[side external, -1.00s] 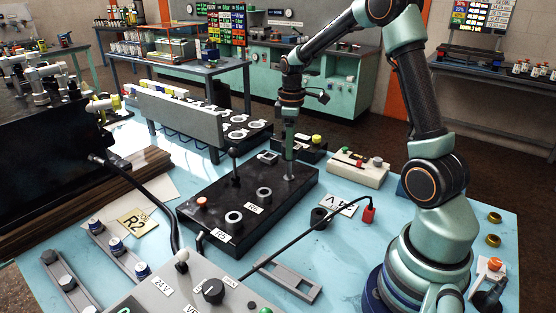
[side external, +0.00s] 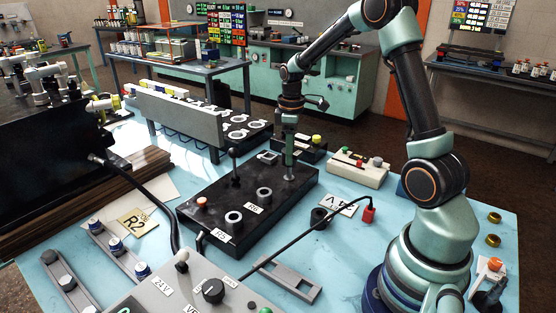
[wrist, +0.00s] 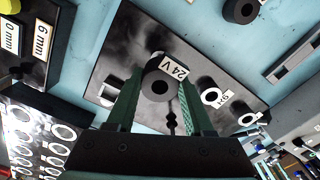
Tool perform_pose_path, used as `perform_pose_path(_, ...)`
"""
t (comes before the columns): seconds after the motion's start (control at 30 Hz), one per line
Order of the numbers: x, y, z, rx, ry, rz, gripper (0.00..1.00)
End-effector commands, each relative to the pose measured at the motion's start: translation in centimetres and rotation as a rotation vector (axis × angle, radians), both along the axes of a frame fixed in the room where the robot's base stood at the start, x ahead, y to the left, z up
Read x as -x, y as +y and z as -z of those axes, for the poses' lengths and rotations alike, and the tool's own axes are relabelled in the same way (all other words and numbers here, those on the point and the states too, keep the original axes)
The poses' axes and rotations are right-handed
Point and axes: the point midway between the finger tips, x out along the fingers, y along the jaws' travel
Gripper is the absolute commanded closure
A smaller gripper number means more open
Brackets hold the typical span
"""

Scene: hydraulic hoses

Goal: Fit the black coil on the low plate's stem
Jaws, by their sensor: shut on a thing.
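My gripper (side external: 289,166) points down over the far right part of the low black plate (side external: 215,195). In the wrist view its two green fingers are closed on a black coil (wrist: 150,86) with a dark central hole. A white "24 V" tag (wrist: 172,68) shows beside the coil. The plate (wrist: 108,62) lies behind the coil in that view. In the side view the coil is hard to make out against the plate. The stem under it is hidden, so I cannot tell whether coil and stem touch.
Ringed posts (side external: 234,219) and an upright black lever (side external: 234,165) stand on the plate. Another black ring-shaped part (side external: 320,218) sits on the blue table. A cable ends at a red plug (side external: 368,214). A grey control box (side external: 190,290) is in front.

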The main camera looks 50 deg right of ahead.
Motion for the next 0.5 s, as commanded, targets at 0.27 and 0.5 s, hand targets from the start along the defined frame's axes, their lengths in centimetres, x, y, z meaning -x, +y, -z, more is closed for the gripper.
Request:
perform_pose_path(0.27,0.0,0.0,0.6,0.001,0.0,0.0,1.0)
perform_pose_path(0.5,0.0,0.0,1.2,0.0,0.0,0.0,1.0)
